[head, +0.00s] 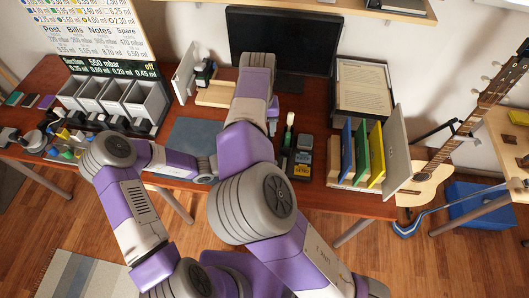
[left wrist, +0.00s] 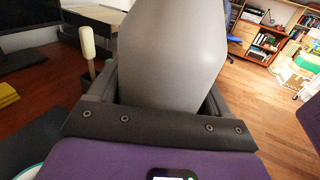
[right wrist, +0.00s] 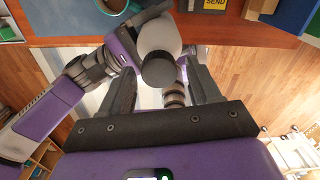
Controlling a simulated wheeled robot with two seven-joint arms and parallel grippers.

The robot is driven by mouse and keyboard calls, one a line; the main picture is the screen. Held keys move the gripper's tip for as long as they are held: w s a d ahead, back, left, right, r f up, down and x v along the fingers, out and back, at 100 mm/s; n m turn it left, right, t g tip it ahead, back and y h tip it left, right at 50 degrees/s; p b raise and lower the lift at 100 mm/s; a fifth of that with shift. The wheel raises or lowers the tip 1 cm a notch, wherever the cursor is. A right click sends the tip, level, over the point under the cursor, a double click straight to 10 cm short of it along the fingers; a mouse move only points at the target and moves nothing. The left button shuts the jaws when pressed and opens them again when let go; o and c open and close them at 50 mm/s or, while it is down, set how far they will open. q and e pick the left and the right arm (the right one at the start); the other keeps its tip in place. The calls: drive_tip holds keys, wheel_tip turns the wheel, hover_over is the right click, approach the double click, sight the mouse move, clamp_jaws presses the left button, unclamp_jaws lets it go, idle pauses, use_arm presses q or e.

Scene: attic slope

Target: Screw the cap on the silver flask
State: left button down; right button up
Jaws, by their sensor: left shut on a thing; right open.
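The silver flask (left wrist: 170,50) is a smooth grey body filling the middle of the left wrist view. My left gripper (left wrist: 160,95) is shut on it, a finger on each side. In the right wrist view the flask (right wrist: 160,35) is held tilted, with a dark round end (right wrist: 157,70) towards my right gripper. I cannot tell whether that end is the cap or the neck. My right gripper (right wrist: 160,88) is open, its fingers apart and empty, close to the dark end. In the head view my right arm hides the flask and right gripper.
The wooden desk (head: 310,205) holds grey bins (head: 130,100), a monitor (head: 285,40), and a rack with blue, green and yellow boards (head: 362,150). Small boxes (head: 302,165) and a brush (head: 289,125) stand near my right arm. A guitar (head: 430,180) leans at the right.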

drive_tip(key=shift+r, duration=1.9)
